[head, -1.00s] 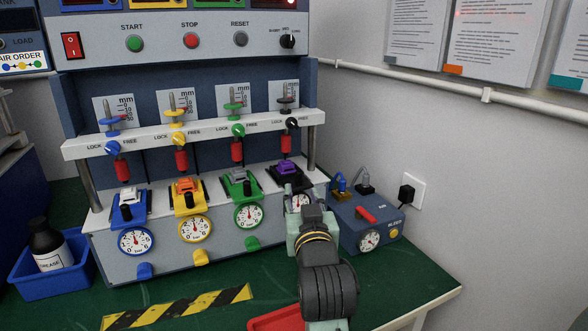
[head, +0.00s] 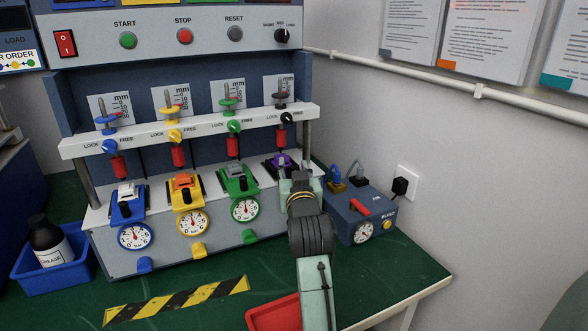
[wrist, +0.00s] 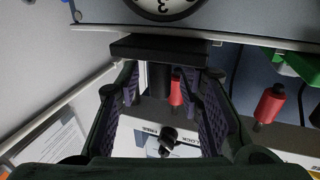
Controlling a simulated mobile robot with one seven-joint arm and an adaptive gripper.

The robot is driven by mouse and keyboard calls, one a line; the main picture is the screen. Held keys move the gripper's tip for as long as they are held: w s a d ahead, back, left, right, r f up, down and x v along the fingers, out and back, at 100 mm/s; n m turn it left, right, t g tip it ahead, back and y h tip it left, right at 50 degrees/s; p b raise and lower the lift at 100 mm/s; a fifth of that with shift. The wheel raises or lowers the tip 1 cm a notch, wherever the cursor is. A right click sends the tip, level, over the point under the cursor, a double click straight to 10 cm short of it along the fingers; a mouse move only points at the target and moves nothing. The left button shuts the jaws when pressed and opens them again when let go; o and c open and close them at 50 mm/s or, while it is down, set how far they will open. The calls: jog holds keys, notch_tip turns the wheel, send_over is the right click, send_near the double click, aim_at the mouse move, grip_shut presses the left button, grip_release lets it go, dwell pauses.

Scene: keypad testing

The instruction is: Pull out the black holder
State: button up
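The black holder (wrist: 160,48) is the rightmost of the row of coloured holders. In the wrist view it is a flat black slab with a dark upright handle (wrist: 160,77) below it. My gripper (wrist: 161,88) has its two fingers apart, one on each side of the handle, with a gap showing on both sides. In the head view my gripper (head: 292,182) is at the rightmost station and covers most of the black holder. A purple piece (head: 281,160) shows just behind it.
The green holder (head: 237,182), yellow holder (head: 187,194) and blue holder (head: 127,206) stand to the left. A blue box with a gauge (head: 362,215) is close on the right. A red tray (head: 272,316) lies in front.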

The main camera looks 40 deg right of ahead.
grip_shut()
dwell(0.8)
